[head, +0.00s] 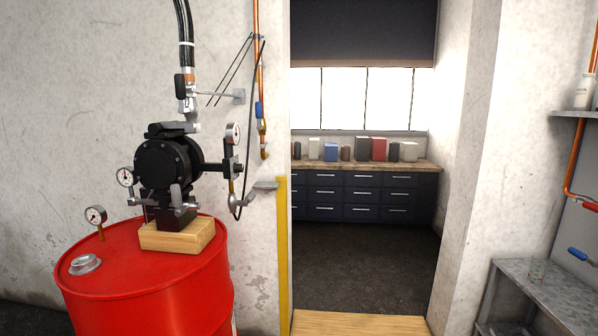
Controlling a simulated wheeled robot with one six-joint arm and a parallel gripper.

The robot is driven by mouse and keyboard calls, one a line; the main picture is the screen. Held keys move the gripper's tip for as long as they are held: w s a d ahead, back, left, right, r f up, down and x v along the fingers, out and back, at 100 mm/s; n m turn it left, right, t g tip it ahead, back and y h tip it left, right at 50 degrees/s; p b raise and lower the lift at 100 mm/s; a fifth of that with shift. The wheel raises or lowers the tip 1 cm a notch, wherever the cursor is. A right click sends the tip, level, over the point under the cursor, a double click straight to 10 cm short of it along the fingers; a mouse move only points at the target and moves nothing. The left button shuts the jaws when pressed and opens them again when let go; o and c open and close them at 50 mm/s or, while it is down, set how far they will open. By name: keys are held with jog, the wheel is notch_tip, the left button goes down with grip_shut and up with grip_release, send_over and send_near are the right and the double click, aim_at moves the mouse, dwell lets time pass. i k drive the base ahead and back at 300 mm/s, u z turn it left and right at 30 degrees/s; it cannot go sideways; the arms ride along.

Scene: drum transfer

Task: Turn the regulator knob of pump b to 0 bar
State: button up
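A black pump (168,168) stands on a wooden block (178,236) on top of a red drum (150,285) at the left. No label shows whether it is pump b. Three round dial gauges are around it: one at the pump's left side (125,177), one on the drum lid (96,215), and one on the fitting at the pump's right (233,132). Below that right gauge is a dark and metal fitting (230,167); I cannot make out a regulator knob for certain. The dial readings are too small to read. My gripper is not in view.
A hose (185,25) runs up from the pump. A copper pipe with a blue-handled valve (259,110) runs down the wall. A doorway opens onto dark drawers (350,195). A grey metal table (555,285) stands at the right. The doorway floor (365,260) looks clear.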

aim_at(237, 167)
jog(key=z, duration=0.5)
jog(key=k, duration=0.7)
jog(key=z, duration=0.4)
jog(key=i, duration=1.6)
jog(key=u, duration=1.6)
jog(key=i, duration=1.05)
jog(key=u, duration=1.25)
